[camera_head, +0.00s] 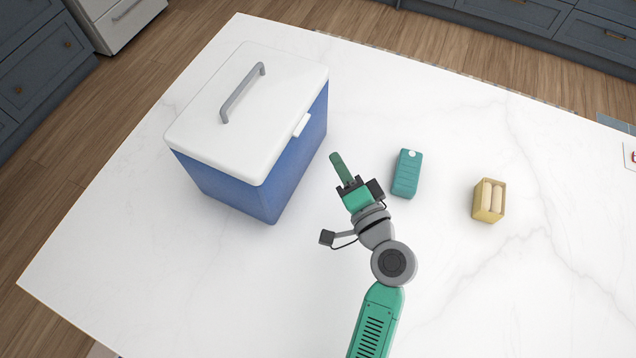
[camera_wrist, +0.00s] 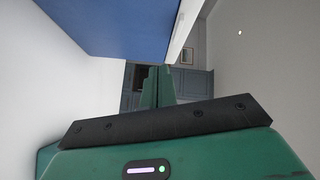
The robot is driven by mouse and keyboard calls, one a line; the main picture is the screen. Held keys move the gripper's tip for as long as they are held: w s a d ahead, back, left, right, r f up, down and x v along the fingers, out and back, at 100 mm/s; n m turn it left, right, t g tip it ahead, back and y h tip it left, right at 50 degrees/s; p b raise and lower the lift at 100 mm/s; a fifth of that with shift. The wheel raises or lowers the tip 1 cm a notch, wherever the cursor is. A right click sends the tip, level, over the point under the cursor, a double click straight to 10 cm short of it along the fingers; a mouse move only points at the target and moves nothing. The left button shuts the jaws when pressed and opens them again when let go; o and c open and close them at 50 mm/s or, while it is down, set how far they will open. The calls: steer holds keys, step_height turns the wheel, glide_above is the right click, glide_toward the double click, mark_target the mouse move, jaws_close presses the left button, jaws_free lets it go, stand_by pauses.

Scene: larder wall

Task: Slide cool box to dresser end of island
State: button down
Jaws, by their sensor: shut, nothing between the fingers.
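The cool box (camera_head: 255,130) is blue with a white lid and a grey handle on top. It stands upright on the white marble island (camera_head: 270,290), toward the left end. My gripper (camera_head: 337,158) is shut and empty, just right of the cool box's right-hand side. A narrow gap of bare counter shows between them in the head view. In the wrist view the blue side of the cool box (camera_wrist: 115,25) fills the upper left, close beside my gripper's fingers (camera_wrist: 160,85).
A teal box (camera_head: 407,174) stands right of my gripper. A small yellow container (camera_head: 489,201) with pale rolls is further right. Blue-grey cabinets (camera_head: 40,65) are beyond the island's left edge, and more (camera_head: 530,25) line the back. The counter in front of the cool box is clear.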

steer(key=s+d+f+m, duration=0.1)
steer(key=f, duration=0.3)
steer(key=s+f+m+b, duration=0.1)
steer(key=f, duration=0.3)
steer(key=s+d+f+m+b, duration=0.1)
steer(key=f+m, duration=0.1)
steer(key=f, duration=0.2)
steer(key=shift+d+f, duration=0.35)
steer(key=shift+f, duration=0.05)
steer(key=shift+w+r, duration=0.2)
glide_toward(309, 151)
steer(key=w, duration=0.2)
steer(key=w+d, duration=0.1)
steer(key=shift+w+b, duration=0.35)
steer(key=shift+w, duration=0.05)
steer(key=shift+w+a, duration=0.25)
steer(key=shift+a, duration=0.35)
steer(key=shift+w+a, duration=0.25)
steer(key=shift+a, duration=0.35)
steer(key=shift+w+a, duration=0.25)
steer(key=shift+a, duration=0.4)
